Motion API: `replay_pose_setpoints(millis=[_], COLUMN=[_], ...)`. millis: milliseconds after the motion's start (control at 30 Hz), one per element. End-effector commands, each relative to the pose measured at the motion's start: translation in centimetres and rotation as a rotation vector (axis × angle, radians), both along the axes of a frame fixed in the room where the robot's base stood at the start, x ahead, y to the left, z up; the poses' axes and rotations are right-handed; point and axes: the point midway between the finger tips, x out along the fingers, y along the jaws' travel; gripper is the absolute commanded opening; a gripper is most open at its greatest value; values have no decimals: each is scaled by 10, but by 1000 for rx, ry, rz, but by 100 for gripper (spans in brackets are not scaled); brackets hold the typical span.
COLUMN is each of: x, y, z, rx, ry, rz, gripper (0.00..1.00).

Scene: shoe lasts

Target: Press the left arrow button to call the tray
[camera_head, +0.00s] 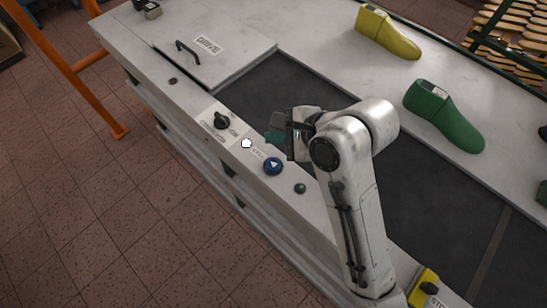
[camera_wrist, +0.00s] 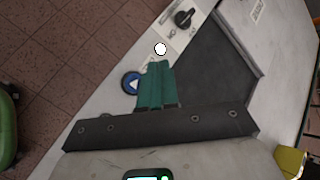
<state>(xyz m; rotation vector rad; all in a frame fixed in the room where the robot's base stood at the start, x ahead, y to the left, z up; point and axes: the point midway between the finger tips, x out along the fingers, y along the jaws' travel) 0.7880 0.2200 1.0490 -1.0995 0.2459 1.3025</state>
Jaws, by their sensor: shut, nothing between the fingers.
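A blue round button (camera_head: 273,166) with a white triangular arrow sits on the light panel along the machine's front edge. It also shows in the wrist view (camera_wrist: 130,83), partly beside the fingers. A plain bright white round spot (camera_head: 246,143) lies up and left of it; it also shows in the wrist view (camera_wrist: 160,48), and I see no arrow on it. My gripper (camera_head: 275,137) has green fingers and is shut and empty. In the wrist view its fingers (camera_wrist: 158,66) overlap the panel beside the blue button; their height above it is hard to tell.
A black rotary knob (camera_head: 222,121) and a small green button (camera_head: 300,188) share the panel. A yellow stop box (camera_head: 424,288) stands at the lower right. Yellow (camera_head: 388,33) and green (camera_head: 444,116) shoe lasts lie beyond the dark belt (camera_head: 288,88). A handled lid (camera_head: 214,60) is at upper left.

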Motion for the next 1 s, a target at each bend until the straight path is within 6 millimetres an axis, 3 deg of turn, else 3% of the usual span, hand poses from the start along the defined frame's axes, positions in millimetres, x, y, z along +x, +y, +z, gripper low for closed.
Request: replay_pose_setpoints(millis=[367,1000], x=[0,0], y=[0,-1], z=[-15,-68], rx=[0,-1], ry=[-1,-2], rz=[-1,0], gripper=[0,0])
